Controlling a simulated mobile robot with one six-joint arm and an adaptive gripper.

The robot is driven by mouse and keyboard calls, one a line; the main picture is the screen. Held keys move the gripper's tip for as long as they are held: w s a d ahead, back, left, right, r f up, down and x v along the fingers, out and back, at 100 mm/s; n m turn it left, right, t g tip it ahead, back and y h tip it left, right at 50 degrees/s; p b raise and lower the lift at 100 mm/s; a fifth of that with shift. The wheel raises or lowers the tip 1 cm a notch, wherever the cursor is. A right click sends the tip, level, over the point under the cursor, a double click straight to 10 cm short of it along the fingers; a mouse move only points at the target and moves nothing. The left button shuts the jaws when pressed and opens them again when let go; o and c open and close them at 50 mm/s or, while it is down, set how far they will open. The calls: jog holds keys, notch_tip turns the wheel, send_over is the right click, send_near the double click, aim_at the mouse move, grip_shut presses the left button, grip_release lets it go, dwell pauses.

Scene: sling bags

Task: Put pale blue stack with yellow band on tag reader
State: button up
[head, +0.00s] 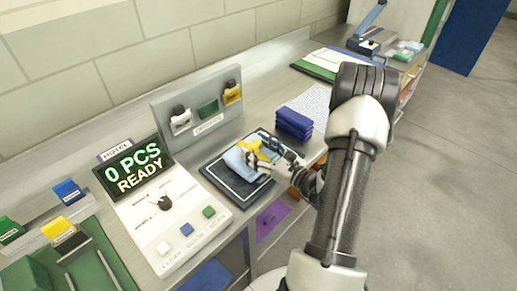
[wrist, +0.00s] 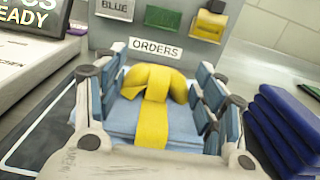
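The pale blue stack (head: 240,160) with its yellow band (head: 256,150) is over the dark pad with a white outline, which looks like the tag reader (head: 221,185). I cannot tell whether it rests flat on the pad or is slightly above it. In the wrist view the stack (wrist: 128,118) lies between my fingers, with the yellow band (wrist: 152,122) running across it and bulging up at the far side. My gripper (head: 272,156) is at the stack's right side; in the wrist view its fingers are spread wide, and a gap shows beside the band. The near part of the stack is hidden.
A dark blue folded stack (head: 294,123) is close to the right of the pad. A grey ORDERS panel (head: 158,117) stands behind it. A console (head: 150,222) reading "0 PCS READY" is at left. A green tray (head: 85,255) is at lower left.

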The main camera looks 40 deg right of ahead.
jog(key=shift+o, duration=1.2)
jog(key=shift+r, duration=0.1)
jog(key=shift+s+r, duration=0.1)
jog(key=s+p, duration=0.2)
jog(key=s, duration=0.9)
jog(key=shift+s+d, duration=0.4)
jog(key=shift+d, duration=0.05)
